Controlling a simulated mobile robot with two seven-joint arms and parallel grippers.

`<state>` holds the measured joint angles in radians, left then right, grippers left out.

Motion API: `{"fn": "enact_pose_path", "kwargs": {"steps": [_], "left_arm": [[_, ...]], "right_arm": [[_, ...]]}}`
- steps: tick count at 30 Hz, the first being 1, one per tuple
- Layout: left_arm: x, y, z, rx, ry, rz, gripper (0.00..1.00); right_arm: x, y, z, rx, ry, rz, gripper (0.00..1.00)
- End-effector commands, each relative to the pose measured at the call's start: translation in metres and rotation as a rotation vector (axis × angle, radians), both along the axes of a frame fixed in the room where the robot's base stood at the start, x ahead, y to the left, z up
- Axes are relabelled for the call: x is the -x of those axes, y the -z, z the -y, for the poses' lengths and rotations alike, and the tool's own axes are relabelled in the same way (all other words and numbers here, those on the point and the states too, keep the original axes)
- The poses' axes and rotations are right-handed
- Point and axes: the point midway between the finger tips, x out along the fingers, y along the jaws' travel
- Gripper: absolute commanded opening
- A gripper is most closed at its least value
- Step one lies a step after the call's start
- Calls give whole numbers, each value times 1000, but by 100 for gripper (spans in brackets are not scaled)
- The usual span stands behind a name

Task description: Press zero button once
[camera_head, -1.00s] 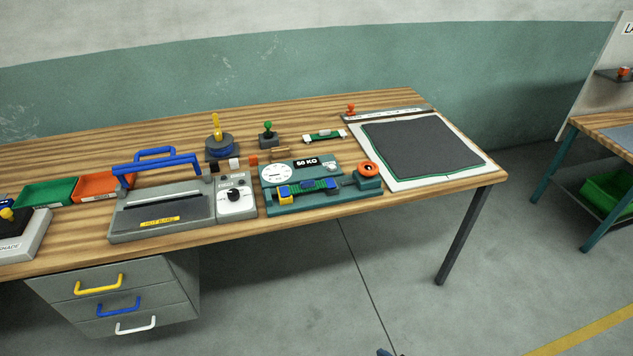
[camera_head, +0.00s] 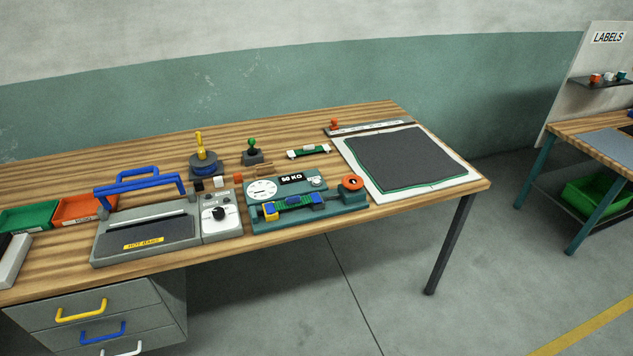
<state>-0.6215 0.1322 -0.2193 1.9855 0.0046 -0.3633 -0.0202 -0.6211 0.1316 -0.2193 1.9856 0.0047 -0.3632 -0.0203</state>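A teal tester (camera_head: 343,204) with a "50 KG" plate (camera_head: 291,178) stands on the wooden bench, near its front edge. It has a white round dial (camera_head: 262,190), a small round grey part (camera_head: 318,182) right of the plate, and an orange knob (camera_head: 352,183) at its right end. A yellow and blue clamp row with green between lies along its front. I cannot read a zero marking on any part, so I cannot tell which one is the zero button. Neither of my grippers is in view.
Left of the tester are a grey control box (camera_head: 221,215) with a black knob and a heat sealer (camera_head: 146,232) with blue handles. A dark mat (camera_head: 405,160) lies to the right. Drawers (camera_head: 98,312) hang under the bench. The floor right of them is clear.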

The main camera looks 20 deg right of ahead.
Motion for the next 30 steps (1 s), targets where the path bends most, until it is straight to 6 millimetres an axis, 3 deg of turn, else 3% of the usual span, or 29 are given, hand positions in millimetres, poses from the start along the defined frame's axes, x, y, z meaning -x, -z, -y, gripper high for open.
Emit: {"fn": "enact_pose_path", "kwargs": {"steps": [1,3,4,30], "left_arm": [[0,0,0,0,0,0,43],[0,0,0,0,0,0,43],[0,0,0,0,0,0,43],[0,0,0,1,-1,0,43]], "right_arm": [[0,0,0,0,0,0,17],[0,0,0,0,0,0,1],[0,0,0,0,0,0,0],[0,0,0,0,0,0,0]]}}
